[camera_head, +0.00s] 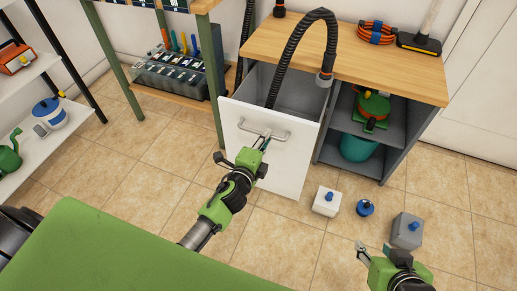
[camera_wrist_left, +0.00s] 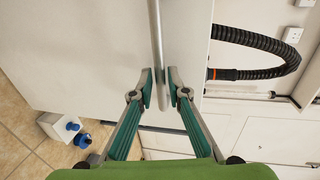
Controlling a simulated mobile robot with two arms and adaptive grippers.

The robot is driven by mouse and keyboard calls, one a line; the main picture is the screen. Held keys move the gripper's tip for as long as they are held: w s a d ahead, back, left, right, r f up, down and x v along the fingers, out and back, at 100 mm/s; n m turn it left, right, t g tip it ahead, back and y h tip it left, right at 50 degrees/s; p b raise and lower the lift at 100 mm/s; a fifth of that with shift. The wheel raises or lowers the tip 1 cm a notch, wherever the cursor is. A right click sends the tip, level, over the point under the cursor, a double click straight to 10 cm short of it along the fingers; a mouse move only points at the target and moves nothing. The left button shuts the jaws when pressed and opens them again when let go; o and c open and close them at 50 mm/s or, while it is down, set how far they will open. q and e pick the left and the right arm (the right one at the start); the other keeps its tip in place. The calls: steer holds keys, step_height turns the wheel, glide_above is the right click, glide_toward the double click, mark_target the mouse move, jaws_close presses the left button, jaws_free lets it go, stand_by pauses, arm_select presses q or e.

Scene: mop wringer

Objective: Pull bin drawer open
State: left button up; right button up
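The white bin drawer (camera_head: 262,160) stands pulled out from the wooden-topped cabinet, with its grey inside (camera_head: 290,92) showing. Its bar handle (camera_head: 282,137) is on the front panel and also runs between my left fingertips in the left wrist view (camera_wrist_left: 156,35). My left gripper (camera_head: 263,142) is at the handle, its two pads (camera_wrist_left: 160,88) close on either side of the bar with hardly any gap. My right gripper (camera_head: 375,250) is apart from the drawer, at the lower right, with fingers spread and nothing between them.
A black hose (camera_head: 290,55) arches over the drawer. A white block (camera_head: 326,201), a blue knob-like piece (camera_head: 365,207) and a grey block (camera_head: 406,231) stand on the tiled floor right of the drawer. A parts rack (camera_head: 175,75) stands left. Floor tiles before the drawer are clear.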

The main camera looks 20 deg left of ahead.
arm_select(q)
steer(key=v, duration=1)
